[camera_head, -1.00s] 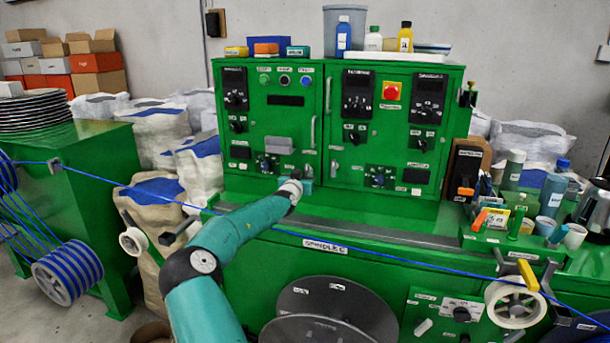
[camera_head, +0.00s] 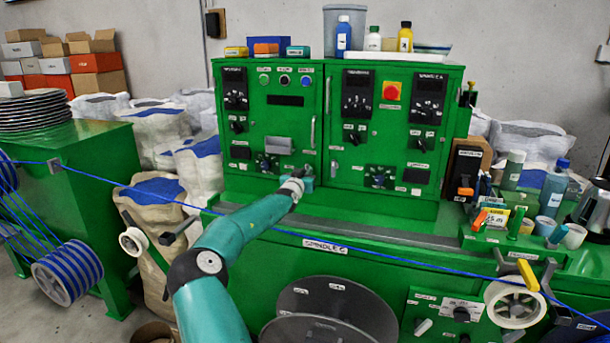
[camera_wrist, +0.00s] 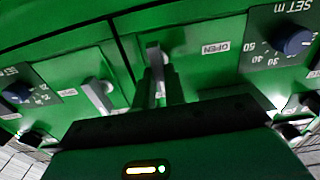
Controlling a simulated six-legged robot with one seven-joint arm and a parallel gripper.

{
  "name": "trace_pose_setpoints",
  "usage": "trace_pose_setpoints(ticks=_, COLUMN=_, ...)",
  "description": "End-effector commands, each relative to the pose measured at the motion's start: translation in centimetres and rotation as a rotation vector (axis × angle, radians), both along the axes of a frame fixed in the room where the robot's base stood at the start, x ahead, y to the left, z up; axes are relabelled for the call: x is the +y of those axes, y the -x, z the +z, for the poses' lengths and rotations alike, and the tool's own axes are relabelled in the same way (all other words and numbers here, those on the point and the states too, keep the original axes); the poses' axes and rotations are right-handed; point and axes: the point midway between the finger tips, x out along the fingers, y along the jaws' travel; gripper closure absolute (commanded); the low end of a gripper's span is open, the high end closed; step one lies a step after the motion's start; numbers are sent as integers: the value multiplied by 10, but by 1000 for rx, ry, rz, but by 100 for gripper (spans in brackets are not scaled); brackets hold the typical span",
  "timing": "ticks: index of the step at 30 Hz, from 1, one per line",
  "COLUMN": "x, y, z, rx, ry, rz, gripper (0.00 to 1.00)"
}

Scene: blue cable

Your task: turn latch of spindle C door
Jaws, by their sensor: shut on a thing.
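A small grey latch handle (camera_wrist: 155,58) stands on the green panel, just right of a dark door seam in the wrist view. My gripper (camera_wrist: 162,88) reaches up to it from below, with its fingers closed on the latch. In the head view my gripper (camera_head: 306,174) is at the lower middle of the green cabinet (camera_head: 345,120), near the seam between its two doors. The fingers there are small and partly hidden by my wrist. An OPEN label (camera_wrist: 215,47) sits right of the held latch.
A second grey latch (camera_wrist: 100,95) stands left of the seam. Dark blue SET knobs (camera_wrist: 293,42) flank both. A blue cable (camera_head: 400,259) runs across in front of the cabinet, passing close to my arm. A grey ledge (camera_head: 370,236) lies below the doors.

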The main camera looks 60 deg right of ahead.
Motion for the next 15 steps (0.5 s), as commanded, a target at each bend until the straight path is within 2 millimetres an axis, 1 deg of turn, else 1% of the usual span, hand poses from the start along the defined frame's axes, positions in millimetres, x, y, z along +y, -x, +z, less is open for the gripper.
trace_pose_setpoints(ticks=8, x=0, y=-1, z=0, rx=131, ry=21, rz=0, gripper=100)
trace_pose_setpoints(ticks=15, x=0, y=-2, z=-1, rx=330, ry=52, rz=0, gripper=100)
